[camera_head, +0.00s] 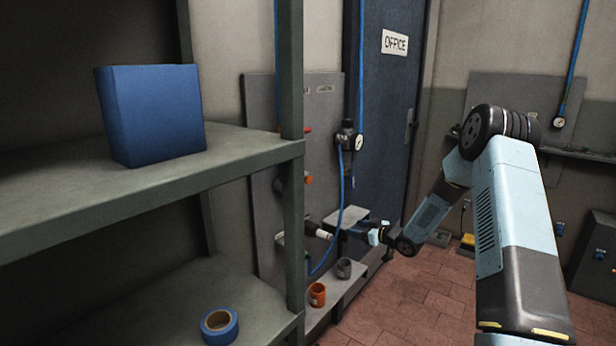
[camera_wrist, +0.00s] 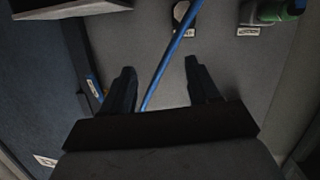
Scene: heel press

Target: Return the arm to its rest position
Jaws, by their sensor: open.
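My arm reaches out from the lower right of the head view, bends at a dark elbow, and runs down toward the grey wall panel beside the office door. My gripper (camera_head: 345,230) is at its far end, near the panel and small in that view. In the wrist view my gripper (camera_wrist: 158,85) has its two dark fingers apart. Nothing is held between them. A blue hose (camera_wrist: 172,62) runs across behind the gap between the fingers, in front of the grey panel (camera_wrist: 225,60). I cannot tell how far the hose is from the fingers.
A metal shelf (camera_head: 60,212) fills the left, with a blue box (camera_head: 152,112) and a roll of blue tape (camera_head: 219,326). An orange cup (camera_head: 317,294) and a grey cup (camera_head: 344,268) stand on a low ledge. The blue office door (camera_head: 385,120) is behind. Brick floor (camera_head: 400,300) shows below my arm.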

